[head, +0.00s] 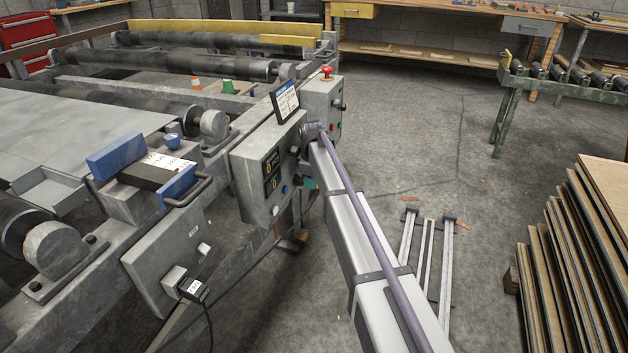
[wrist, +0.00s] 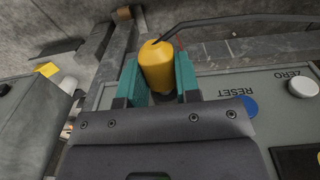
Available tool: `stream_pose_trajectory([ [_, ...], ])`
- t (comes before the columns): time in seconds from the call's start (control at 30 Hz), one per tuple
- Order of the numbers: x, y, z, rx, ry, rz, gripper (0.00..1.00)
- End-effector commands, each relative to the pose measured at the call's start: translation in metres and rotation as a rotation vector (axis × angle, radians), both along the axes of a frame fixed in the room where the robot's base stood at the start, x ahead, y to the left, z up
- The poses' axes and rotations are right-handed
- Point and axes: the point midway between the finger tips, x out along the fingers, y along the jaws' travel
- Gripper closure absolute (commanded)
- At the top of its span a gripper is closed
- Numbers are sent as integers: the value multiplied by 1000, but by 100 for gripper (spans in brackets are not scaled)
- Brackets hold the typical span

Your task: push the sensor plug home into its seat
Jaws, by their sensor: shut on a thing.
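A yellow, rounded plug (wrist: 158,68) with a black cable at its far end sits between the two teal fingers of my gripper (wrist: 160,84) in the wrist view. The fingers are shut on its sides. In the head view, a little teal of my gripper (head: 309,183) shows at the right side of the grey control box (head: 247,185); the plug is hidden there. I cannot make out the seat, or whether the plug touches it. A separate dark labelled connector (head: 194,289) with a hanging black cable sits at a lower grey panel (head: 152,262).
The box face carries a blue RESET button (wrist: 244,106) and a white ZERO knob (wrist: 303,87), close right of my gripper. A tilted screen (head: 285,101) and a red stop button (head: 326,72) stand nearby. Veneer stacks (head: 570,265) stand right; the floor between is mostly open.

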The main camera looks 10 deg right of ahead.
Motion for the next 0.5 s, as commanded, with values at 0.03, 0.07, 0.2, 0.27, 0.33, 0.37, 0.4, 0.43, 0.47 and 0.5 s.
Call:
stream_pose_trajectory([
  [0.03, 8, 12, 1, 5, -9, 10, 100],
  [0.07, 9, 12, 1, 5, -10, 10, 100],
  [0.2, 11, 14, 1, 5, -10, 9, 100],
  [0.27, 11, 14, 1, 5, -10, 9, 100],
  [0.33, 10, 12, 1, 5, -10, 9, 100],
  [0.37, 10, 11, 1, 5, -10, 8, 100],
  [0.4, 9, 9, 1, 5, -10, 8, 100],
  [0.43, 8, 8, 1, 5, -10, 8, 100],
  [0.47, 7, 7, 1, 5, -10, 9, 100],
  [0.5, 6, 5, 1, 5, -10, 9, 100],
])
